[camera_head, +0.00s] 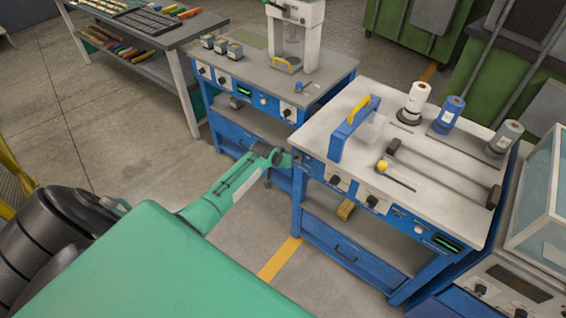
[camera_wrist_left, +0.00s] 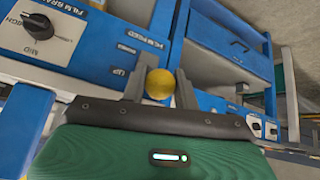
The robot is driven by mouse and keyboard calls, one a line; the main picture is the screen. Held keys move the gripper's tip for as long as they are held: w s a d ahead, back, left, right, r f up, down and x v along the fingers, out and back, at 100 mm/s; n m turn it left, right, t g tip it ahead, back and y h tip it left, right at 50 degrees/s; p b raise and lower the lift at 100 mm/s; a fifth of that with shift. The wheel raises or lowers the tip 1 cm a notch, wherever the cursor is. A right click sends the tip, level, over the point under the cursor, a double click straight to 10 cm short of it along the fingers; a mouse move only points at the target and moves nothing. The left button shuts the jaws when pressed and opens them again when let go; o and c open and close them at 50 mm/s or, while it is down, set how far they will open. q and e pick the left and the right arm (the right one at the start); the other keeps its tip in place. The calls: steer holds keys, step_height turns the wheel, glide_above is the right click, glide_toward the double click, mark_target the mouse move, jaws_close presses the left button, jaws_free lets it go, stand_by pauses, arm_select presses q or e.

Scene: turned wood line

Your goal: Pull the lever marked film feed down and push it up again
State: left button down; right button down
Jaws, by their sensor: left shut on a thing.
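The film feed lever shows as a yellow ball knob (camera_wrist_left: 160,84) in the left wrist view, in front of a blue panel with a FILM FEED label (camera_wrist_left: 140,42) and an UP mark (camera_wrist_left: 118,71). My left gripper (camera_wrist_left: 160,88) has one grey finger on each side of the knob and is shut on it. The lever's shaft is hidden, and I cannot tell its exact angle. In the head view my green left arm reaches the left front corner of the wrapping table (camera_head: 350,112); the knob is hidden there. My right gripper is not in view.
A dial (camera_wrist_left: 38,27) with a MID mark sits beside the lever panel. On the tabletop are a blue frame with a yellow handle (camera_head: 357,112), another yellow knob (camera_head: 383,166) in a slot, and film rolls (camera_head: 447,115). A press bench (camera_head: 290,78) stands close behind.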

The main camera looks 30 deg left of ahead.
arm_select(q)
steer(key=shift+w+r, duration=0.2)
steer(key=shift+r, duration=0.05)
steer(key=c, duration=1.2)
jaws_free()
steer(key=shift+c, duration=0.2)
steer(key=shift+o, duration=0.8)
steer(key=shift+s+f, duration=0.1)
steer(key=shift+f, duration=0.05)
steer(key=b+v, duration=0.2)
steer(key=v, duration=1.2)
steer(key=shift+d, duration=0.1)
